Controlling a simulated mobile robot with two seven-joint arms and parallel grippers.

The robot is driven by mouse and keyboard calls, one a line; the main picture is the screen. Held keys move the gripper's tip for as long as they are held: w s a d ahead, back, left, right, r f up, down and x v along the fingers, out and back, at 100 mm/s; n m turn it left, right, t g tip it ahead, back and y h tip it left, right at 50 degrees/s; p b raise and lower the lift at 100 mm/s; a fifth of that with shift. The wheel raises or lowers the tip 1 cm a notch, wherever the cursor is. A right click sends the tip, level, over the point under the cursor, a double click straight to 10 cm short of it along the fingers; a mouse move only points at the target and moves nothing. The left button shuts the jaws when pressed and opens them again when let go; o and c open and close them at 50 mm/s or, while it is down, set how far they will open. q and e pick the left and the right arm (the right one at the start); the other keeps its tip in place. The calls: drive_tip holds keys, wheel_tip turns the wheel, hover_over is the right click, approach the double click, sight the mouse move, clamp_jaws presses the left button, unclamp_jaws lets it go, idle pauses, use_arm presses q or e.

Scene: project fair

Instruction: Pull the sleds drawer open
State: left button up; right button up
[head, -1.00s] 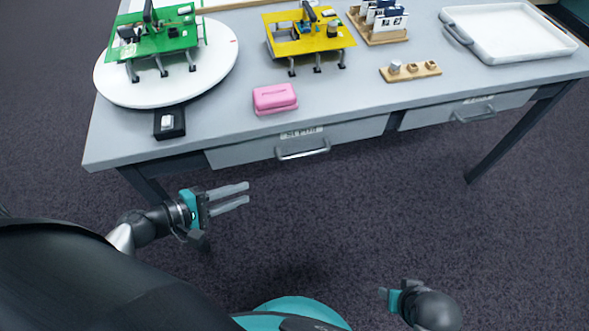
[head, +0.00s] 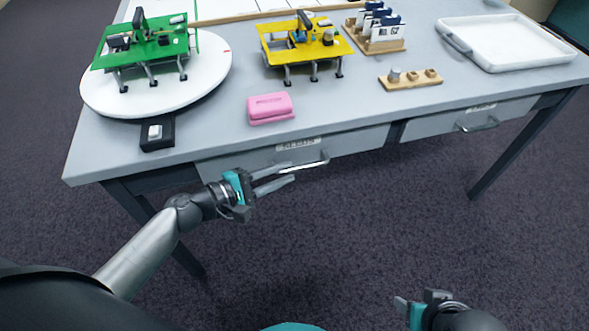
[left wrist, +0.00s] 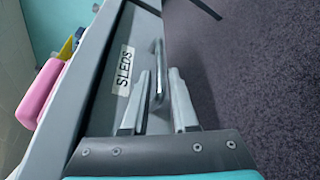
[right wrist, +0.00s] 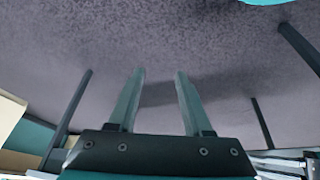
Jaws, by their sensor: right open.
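The sleds drawer (head: 357,142) is a grey front under the tabletop, and it is shut. Its label (left wrist: 125,72) reads SLEDS in the left wrist view. Its metal bar handle (head: 316,164) also shows in the left wrist view (left wrist: 158,72). My left gripper (head: 292,172) is open in front of the drawer. In the left wrist view its two fingers (left wrist: 158,80) point at the handle, with the near end of the bar between them; I cannot tell whether they touch it. My right gripper (right wrist: 158,75) is open and empty, low over the floor, away from the table.
A second drawer (head: 510,112) with a handle is to the right. On the tabletop (head: 340,100) are a pink box (head: 270,108), a white turntable (head: 205,85) with a green model, a yellow model (head: 305,45) and a white tray (head: 510,45). Table legs (head: 510,155) stand at the sides.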

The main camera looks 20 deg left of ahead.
sight(289, 171)
use_arm(q)
drive_tip(key=shift+x, duration=1.85)
clamp_jaws()
